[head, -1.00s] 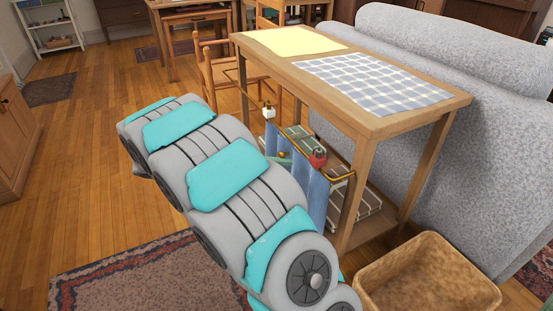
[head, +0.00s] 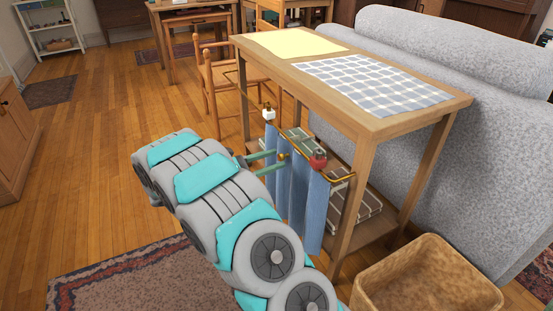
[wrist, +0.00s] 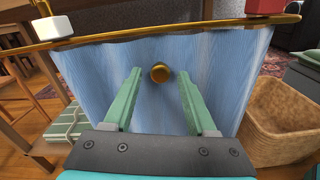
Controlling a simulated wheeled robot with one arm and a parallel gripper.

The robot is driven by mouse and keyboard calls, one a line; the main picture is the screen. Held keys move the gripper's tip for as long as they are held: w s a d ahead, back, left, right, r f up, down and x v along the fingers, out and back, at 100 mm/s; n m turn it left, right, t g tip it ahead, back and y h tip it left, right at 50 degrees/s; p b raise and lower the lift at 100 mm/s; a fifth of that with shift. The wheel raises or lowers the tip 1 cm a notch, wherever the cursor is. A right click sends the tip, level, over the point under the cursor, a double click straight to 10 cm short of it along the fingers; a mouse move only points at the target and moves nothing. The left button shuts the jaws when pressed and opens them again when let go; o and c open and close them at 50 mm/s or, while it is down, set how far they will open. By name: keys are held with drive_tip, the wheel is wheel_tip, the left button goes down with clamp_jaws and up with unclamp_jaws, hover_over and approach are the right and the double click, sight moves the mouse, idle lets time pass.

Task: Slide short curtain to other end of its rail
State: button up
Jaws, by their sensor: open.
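The short blue curtain (head: 298,195) hangs in folds from a brass rail (head: 247,100) along the side of the wooden table. In the wrist view the curtain (wrist: 215,75) fills the middle, below the rail (wrist: 180,28). A round brass knob (wrist: 159,73) is on the curtain face. My gripper (wrist: 157,85) is open, its two green fingers on either side of the knob with gaps between. In the head view my gripper (head: 270,162) points at the curtain. A white block (head: 268,114) and a red piece (head: 318,160) sit at the rail.
The table (head: 385,127) has a yellow cloth (head: 293,41) and a checked cloth (head: 375,80) on top, with folded textiles on its lower shelf. A wicker basket (head: 425,250) stands at the front right. A grey sofa (head: 480,130) is behind. Open floor lies at left.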

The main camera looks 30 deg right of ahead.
drive_tip(key=shift+d, duration=0.8)
drive_tip(key=shift+c, duration=0.4)
clamp_jaws()
idle(0.5)
